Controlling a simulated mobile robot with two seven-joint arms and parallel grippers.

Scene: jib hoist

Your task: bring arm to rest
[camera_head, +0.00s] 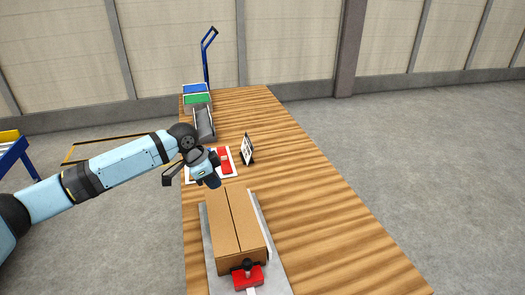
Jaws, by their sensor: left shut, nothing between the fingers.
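My left arm comes in from the left, and my left gripper (212,181) hangs over the table near the far end of a brown cardboard box (226,215). The gripper is shut and holds nothing. The box lies on a grey plate (213,268) on the wooden table. A red part with a black knob (248,278) stands at the box's near end. My right gripper is not in view.
Behind the gripper lies a white-edged board with red pieces (226,162), beside a small upright sign (247,149). Further back are a dark grey tray (204,124), green (198,99) and blue bins (194,89). The table's right side (330,220) is clear.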

